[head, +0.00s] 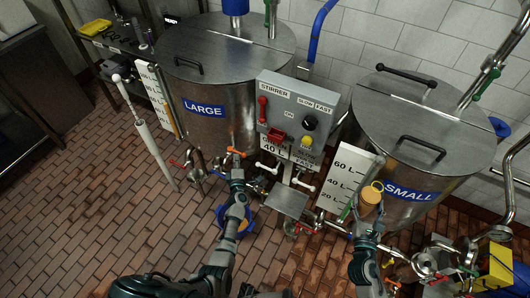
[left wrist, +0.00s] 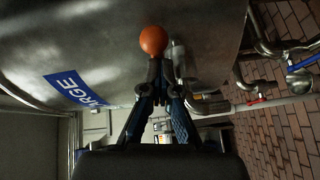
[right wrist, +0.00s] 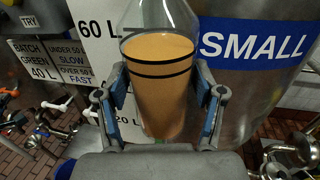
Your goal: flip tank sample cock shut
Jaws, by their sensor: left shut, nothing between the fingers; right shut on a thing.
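The LARGE tank (head: 212,90) is a steel vessel with a blue label. An orange ball knob (left wrist: 153,40), apparently the sample cock's handle, is at its lower wall; it also shows in the head view (head: 232,150). My left gripper (head: 236,160) is shut and empty, its fingertips right at this knob; whether they touch it I cannot tell. The cock's body is largely hidden behind the gripper. My right gripper (right wrist: 160,95) is shut on a clear jar of orange-brown liquid (right wrist: 157,75), held upright before the SMALL tank (head: 430,150); the jar shows in the head view too (head: 371,194).
A grey STIRRER control box (head: 290,110) stands between the tanks. A level board (head: 345,175) is just left of the jar. A blue bucket (head: 226,222) is on the floor under my left arm. Pipes and valves crowd the low middle; the brick floor at left is open.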

